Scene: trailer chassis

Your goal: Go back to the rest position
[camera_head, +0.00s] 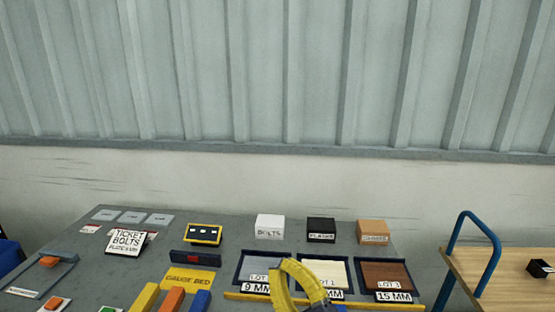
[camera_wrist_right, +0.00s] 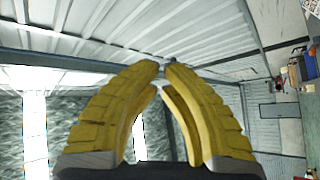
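My right gripper (camera_head: 287,265) shows at the bottom of the head view, its yellow curved fingers pointing up in front of the lot trays. In the right wrist view its fingertips (camera_wrist_right: 162,68) come together at the top with nothing visible held between them. My left gripper is not in view. The grey table (camera_head: 230,262) carries a ticket sign (camera_head: 127,241), a yellow gauge bed plate (camera_head: 188,281) and coloured bars.
White (camera_head: 270,226), black (camera_head: 321,230) and tan (camera_head: 373,231) boxes stand behind the trays. A brown tray (camera_head: 385,274) lies at the right. A wooden cart (camera_head: 510,275) with a blue handle (camera_head: 455,238) stands beyond the table's right edge.

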